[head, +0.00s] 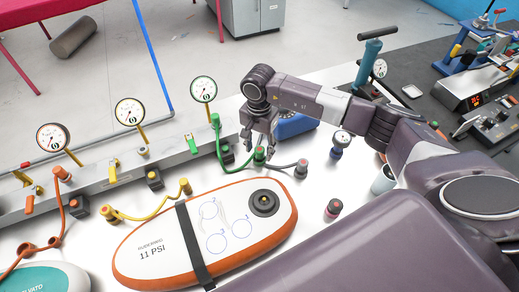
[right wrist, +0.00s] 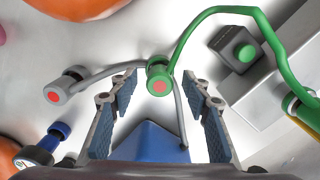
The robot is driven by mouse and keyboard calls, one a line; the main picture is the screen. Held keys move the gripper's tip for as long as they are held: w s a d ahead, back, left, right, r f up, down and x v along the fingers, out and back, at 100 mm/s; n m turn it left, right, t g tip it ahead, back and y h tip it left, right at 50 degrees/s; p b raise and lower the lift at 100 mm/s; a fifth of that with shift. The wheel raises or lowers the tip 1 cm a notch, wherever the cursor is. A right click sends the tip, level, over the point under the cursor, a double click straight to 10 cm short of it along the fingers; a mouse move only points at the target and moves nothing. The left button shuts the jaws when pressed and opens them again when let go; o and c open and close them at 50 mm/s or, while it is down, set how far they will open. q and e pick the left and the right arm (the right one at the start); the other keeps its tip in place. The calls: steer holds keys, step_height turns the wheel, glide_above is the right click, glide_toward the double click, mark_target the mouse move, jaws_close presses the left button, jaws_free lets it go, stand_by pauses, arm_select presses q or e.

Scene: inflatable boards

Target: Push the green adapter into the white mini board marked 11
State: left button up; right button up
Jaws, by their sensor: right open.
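The white mini board (head: 170,226) with an orange rim, printed "11 PSI", lies on the table with a black strap across it. Its round dark valve (head: 264,203) is at its right end. The green adapter (head: 259,154) stands on the table behind the board, with a green hose (head: 219,145) near it. My right gripper (head: 258,140) is open, pointing down just over the adapter. In the right wrist view the green adapter (right wrist: 159,75), red at its centre, sits between the spread fingertips (right wrist: 160,88). My left gripper is out of view.
A grey adapter (head: 301,168) with a dark hose lies right of the green one. A yellow hose (head: 150,212) lies left of the board. A rail with several gauges (head: 130,111) runs behind.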

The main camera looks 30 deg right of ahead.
steer(key=shift+f, duration=0.3)
jaws_close()
steer(key=shift+r, duration=0.15)
